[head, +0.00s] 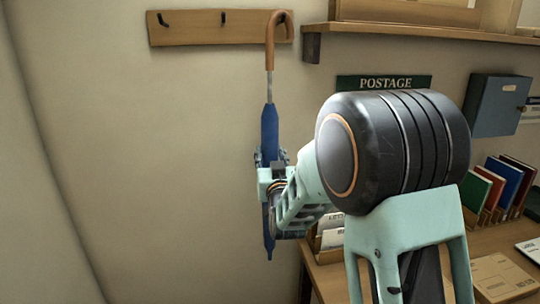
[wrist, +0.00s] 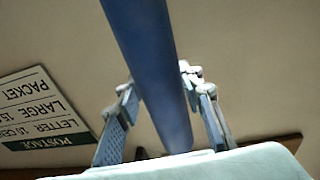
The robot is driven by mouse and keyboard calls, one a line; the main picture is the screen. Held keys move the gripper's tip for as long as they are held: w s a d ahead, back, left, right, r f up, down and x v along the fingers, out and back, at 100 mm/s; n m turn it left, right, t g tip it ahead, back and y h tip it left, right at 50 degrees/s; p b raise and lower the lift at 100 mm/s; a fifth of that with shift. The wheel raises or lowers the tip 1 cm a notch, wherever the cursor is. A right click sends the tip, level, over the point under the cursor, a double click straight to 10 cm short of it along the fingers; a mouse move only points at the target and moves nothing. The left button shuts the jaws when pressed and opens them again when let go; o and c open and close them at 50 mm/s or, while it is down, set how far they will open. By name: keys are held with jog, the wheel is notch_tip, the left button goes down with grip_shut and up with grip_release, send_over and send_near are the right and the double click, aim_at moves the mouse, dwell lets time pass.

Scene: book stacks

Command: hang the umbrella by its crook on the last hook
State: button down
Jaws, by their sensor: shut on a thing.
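The blue umbrella (head: 269,134) hangs upright in front of the wall with its brown crook (head: 270,40) at the top. My gripper (head: 270,165) is shut on the blue folded body, about midway down. In the wrist view the umbrella (wrist: 150,60) runs between the two fingers (wrist: 160,110). The wooden hook rail (head: 190,38) is on the wall, with dark hooks at its left and middle. The crook overlaps the right end of the rail, where the last hook is hard to make out. I cannot tell whether the crook rests on it.
A wooden shelf (head: 420,34) juts out right of the rail. Below are a postage sign (head: 384,82), a blue wall box (head: 497,105), and a desk (head: 450,285) with books (head: 505,183) and letters. The wall left of the umbrella is clear.

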jog(key=shift+r, duration=0.1)
dwell(0.3)
jog(key=c, duration=1.4)
grip_release()
jog(key=shift+o, duration=0.8)
